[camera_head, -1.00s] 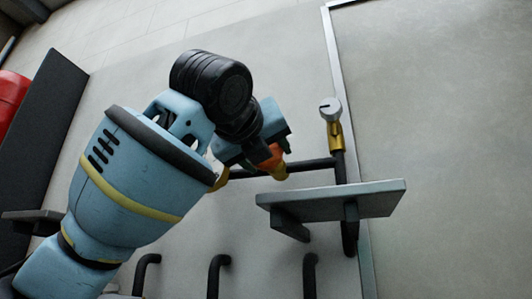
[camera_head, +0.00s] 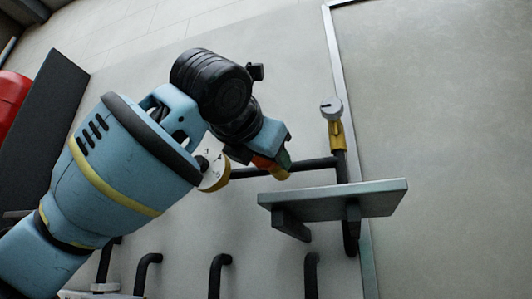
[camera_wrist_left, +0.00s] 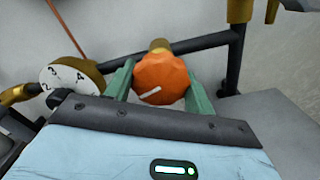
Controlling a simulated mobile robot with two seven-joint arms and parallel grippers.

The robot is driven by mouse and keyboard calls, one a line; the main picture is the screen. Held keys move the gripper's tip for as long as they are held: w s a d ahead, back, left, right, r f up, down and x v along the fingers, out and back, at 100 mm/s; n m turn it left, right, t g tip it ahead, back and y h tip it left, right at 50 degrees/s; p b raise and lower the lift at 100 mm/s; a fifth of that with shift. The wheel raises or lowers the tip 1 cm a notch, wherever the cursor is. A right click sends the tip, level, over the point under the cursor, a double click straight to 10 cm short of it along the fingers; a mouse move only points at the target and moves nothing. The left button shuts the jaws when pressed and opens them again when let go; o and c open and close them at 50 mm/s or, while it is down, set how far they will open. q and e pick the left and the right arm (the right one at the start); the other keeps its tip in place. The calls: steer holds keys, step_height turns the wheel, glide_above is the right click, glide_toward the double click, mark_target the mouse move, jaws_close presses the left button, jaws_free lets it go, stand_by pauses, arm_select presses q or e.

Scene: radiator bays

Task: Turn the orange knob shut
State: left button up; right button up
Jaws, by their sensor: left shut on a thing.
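The orange knob (camera_wrist_left: 162,76) is faceted, with a white line on its face, and sits on a brass fitting. In the left wrist view my left gripper (camera_wrist_left: 158,88) has its two green fingers on either side of the knob, shut on it. In the head view the orange knob (camera_head: 264,165) is mostly hidden by my left gripper (camera_head: 274,162), which reaches it from above. My right gripper is in neither view.
A white numbered dial (camera_wrist_left: 68,80) on brass is close left of the knob. A grey-capped brass valve (camera_head: 331,112) stands to the right on a dark pipe. A grey shelf (camera_head: 335,198) lies just below. Several black bent pipes (camera_head: 220,268) are lower down.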

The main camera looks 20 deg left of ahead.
arm_select(q)
steer(key=shift+m, duration=0.8)
steer(key=shift+r, duration=0.1)
steer(key=o, duration=1)
steer(key=s, duration=0.8)
steer(key=shift+a, duration=0.15)
